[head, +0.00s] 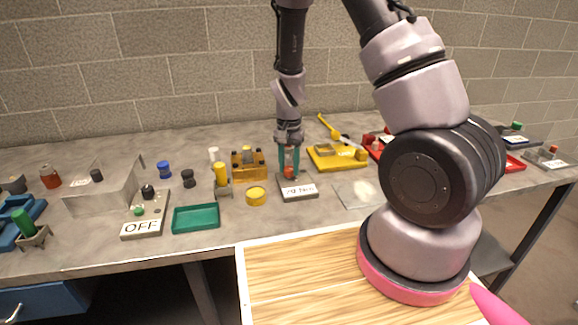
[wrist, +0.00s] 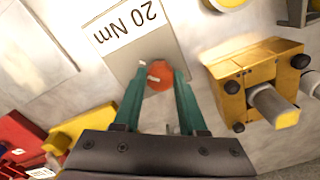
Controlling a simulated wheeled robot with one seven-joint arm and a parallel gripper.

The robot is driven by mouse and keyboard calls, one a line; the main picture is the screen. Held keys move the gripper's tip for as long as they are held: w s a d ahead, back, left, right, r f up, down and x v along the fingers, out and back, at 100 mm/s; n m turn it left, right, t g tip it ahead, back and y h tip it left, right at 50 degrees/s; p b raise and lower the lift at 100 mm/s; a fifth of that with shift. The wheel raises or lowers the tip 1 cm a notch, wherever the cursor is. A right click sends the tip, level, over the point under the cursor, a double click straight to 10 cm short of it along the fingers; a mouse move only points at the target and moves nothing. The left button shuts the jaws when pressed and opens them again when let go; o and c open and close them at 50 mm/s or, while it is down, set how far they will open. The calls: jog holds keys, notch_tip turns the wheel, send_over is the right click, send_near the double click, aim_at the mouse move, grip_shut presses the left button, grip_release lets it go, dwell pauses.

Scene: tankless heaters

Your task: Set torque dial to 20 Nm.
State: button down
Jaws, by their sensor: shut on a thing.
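The torque dial is a small red-orange knob (head: 289,172) on a grey base plate (head: 298,192) on the workbench. The plate carries a white label reading "20 Nm" (wrist: 127,24), upside down in the wrist view. My gripper (head: 289,163) points down at the knob with its two green fingers on either side. In the wrist view my gripper (wrist: 156,88) has the knob (wrist: 160,75) between its fingertips, shut on it. A small white mark shows on the knob's left edge. Parts of the knob's sides are hidden by the fingers.
A yellow-orange block with dark knobs (wrist: 262,82) stands close beside the dial; a yellow round cap (head: 256,196) lies left of it. A yellow tray (head: 337,162) is behind right, a clear flat sheet (head: 357,194) to the right, and a green tray (head: 196,218) farther left.

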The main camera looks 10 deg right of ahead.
aim_at(289, 168)
jog(key=shift+c, duration=2.3)
grip_release()
jog(key=shift+r, duration=0.1)
notch_tip(289, 168, up, 11)
jog(key=shift+f, duration=0.2)
